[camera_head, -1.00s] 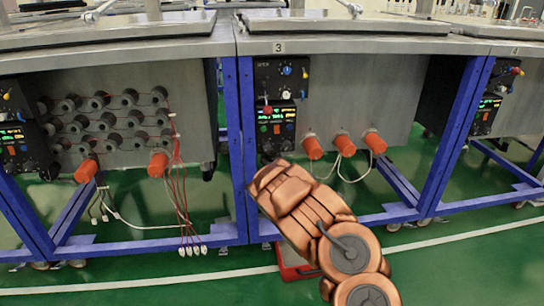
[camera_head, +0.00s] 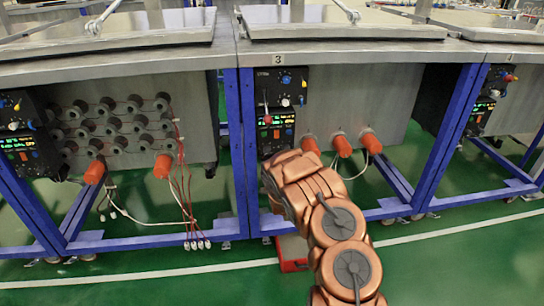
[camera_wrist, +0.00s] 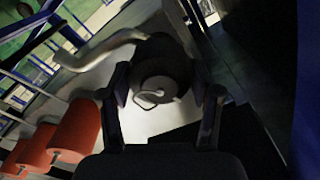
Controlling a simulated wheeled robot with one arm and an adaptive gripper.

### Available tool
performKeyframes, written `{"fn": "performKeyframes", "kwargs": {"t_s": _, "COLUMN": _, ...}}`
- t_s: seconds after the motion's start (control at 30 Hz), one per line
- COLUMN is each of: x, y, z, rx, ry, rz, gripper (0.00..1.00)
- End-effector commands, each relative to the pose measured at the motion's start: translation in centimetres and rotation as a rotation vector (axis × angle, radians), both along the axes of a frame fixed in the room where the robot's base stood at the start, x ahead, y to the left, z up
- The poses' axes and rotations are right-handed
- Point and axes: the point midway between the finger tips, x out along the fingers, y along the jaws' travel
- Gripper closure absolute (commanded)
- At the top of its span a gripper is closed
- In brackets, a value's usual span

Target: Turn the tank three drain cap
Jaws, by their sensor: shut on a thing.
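In the wrist view, a dark round drain cap (camera_wrist: 158,72) with a small wire loop on its face sits between the two fingers of my gripper (camera_wrist: 160,98). A bent grey pipe (camera_wrist: 95,48) runs to the left beside it. My gripper is shut on the cap. In the head view, tank three (camera_head: 360,95) carries a "3" label on its top edge. My copper-coloured arm reaches toward the lower left of its front and hides the cap and my fingers there.
Orange plugs (camera_head: 342,146) stick out of tank three's front, close to my arm, with white cables below. Black control boxes (camera_head: 277,130) and blue frame legs (camera_head: 246,150) stand at the left. A red-edged object (camera_head: 292,266) lies on the green floor (camera_head: 450,255).

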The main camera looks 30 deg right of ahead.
Motion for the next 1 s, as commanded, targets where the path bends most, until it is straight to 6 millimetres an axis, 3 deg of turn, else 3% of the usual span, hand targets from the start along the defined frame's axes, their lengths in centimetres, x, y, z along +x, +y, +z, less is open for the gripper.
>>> {"fn": "performKeyframes", "kwargs": {"t_s": 0.17, "x": 0.0, "y": 0.0, "z": 0.0, "rx": -0.001, "ry": 0.0, "rz": 0.001, "gripper": 0.72}}
{"fn": "performKeyframes", "kwargs": {"t_s": 0.2, "x": 0.0, "y": 0.0, "z": 0.0, "rx": -0.001, "ry": 0.0, "rz": 0.001, "gripper": 0.36}}
{"fn": "performKeyframes", "kwargs": {"t_s": 0.43, "x": 0.0, "y": 0.0, "z": 0.0, "rx": -0.001, "ry": 0.0, "rz": -0.001, "gripper": 0.12}}
{"fn": "performKeyframes", "kwargs": {"t_s": 0.8, "x": -0.1, "y": 0.0, "z": -0.1, "rx": -0.002, "ry": 0.001, "rz": 0.0, "gripper": 0.12}}
{"fn": "performKeyframes", "kwargs": {"t_s": 1.0, "x": -1.1, "y": 0.5, "z": -0.1, "rx": -0.003, "ry": 0.004, "rz": 0.0, "gripper": 0.12}}
